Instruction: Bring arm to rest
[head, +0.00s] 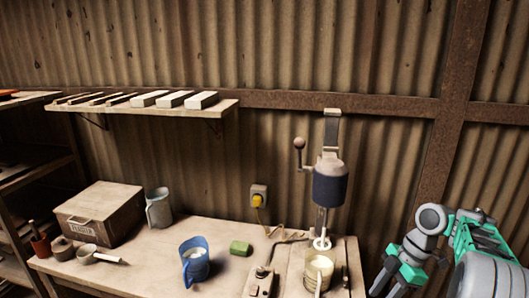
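My arm, grey and green, shows at the lower right, to the right of the table (225,232) and apart from the press (330,183). My gripper (384,288) is at the lower left end of the arm, pointing down, close to the table's right edge. Its fingertips are small and partly cut by the bottom of the picture, so whether it is open or shut is unclear. I see no object in it. The press stands at the right of the table, with a round-knobbed lever at its left and a cream cup (319,268) under it.
A wall shelf (222,106) carries several pale blocks. The corrugated wall stands behind.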

